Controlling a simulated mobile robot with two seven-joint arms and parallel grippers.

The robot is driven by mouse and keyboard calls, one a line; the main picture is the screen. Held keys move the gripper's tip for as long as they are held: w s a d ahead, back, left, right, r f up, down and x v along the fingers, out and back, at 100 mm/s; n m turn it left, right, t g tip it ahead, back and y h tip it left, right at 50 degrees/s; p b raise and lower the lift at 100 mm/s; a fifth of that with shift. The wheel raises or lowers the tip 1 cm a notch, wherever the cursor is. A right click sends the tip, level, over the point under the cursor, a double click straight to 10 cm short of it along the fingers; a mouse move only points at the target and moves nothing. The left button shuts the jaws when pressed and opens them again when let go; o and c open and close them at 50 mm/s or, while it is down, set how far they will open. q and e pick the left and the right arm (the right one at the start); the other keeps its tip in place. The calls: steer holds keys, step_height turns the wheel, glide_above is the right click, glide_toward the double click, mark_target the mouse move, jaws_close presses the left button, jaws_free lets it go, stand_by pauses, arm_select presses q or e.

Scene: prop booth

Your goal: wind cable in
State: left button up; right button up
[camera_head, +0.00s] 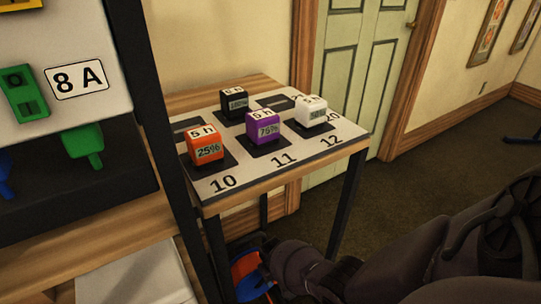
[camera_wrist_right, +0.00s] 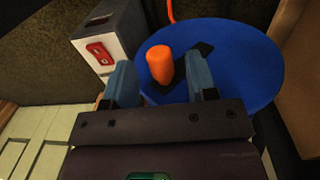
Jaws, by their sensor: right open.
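A cable reel with a round blue face (camera_wrist_right: 235,65) fills much of the right wrist view. An upright orange peg, like a crank handle (camera_wrist_right: 160,65), stands on it over a dark strip. An orange cable (camera_wrist_right: 171,10) shows at the top edge. My right gripper (camera_wrist_right: 163,85) is open, its two blue-grey fingers on either side of the peg with gaps visible; whether either finger touches it I cannot tell. In the head view the reel (camera_head: 243,266) shows low beside the small table, partly hidden by my right arm. My left gripper is in neither view.
A grey box with a red switch (camera_wrist_right: 101,53) stands left of the reel. A small table (camera_head: 340,148) bears several coloured blocks on numbered pads. A panel labelled 8 A (camera_head: 112,98) stands at left. A green door (camera_head: 368,60) is behind; open carpet lies right.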

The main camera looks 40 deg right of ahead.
steer(key=shift+f, duration=0.7)
steer(key=shift+w, duration=0.1)
jaws_close()
